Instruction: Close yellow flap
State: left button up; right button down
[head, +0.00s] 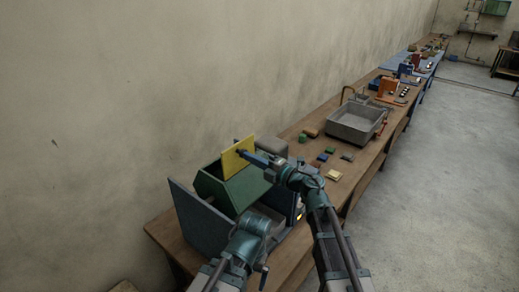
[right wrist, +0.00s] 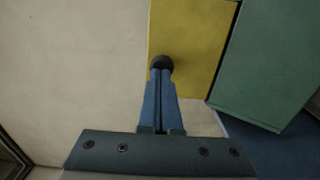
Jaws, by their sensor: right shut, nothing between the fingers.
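The yellow flap (head: 238,158) stands out from the edge of a green box on the bench and looks open. In the right wrist view the flap (right wrist: 200,35) is a flat yellow panel beside the green box (right wrist: 270,60), with a dark round knob (right wrist: 161,63) on it. My right gripper (head: 243,153) is shut, its blue fingertips at the flap. In the right wrist view its fingertips (right wrist: 161,72) meet the knob or sit just in front of it; I cannot tell if they touch. My left arm is low in the head view, and its gripper's fingers are not visible.
The green box (head: 219,190) sits in a grey-blue frame (head: 196,222) on the wooden bench near the wall. Small coloured blocks (head: 322,157) and a grey tray (head: 352,125) lie farther along the bench. Open floor (head: 440,170) lies to the right.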

aim_at(239, 150)
jog(key=w+a+r, duration=0.1)
jog(key=a, duration=0.1)
jog(key=w+a+r+p, duration=0.1)
jog(key=w, duration=0.1)
jog(key=shift+w+a+r, duration=0.1)
jog(key=shift+w+a, duration=0.05)
jog(key=shift+a, duration=0.2)
jog(key=shift+w+a, duration=0.25)
jog(key=shift+a, duration=0.05)
pick_arm(q)
notch_tip(239, 150, up, 6)
jog(key=p, duration=0.4)
jog(key=shift+d+r, duration=0.15)
jog(key=shift+d, duration=0.05)
pick_arm(e)
jog(key=w+a+f+g+h, duration=0.2)
jog(key=w+a+f+h, duration=0.2)
jog(key=a, duration=0.4)
jog(key=shift+w+a+f+g, duration=0.3)
jog(key=shift+w+f+g, duration=0.15)
jog(key=shift+w, duration=0.55)
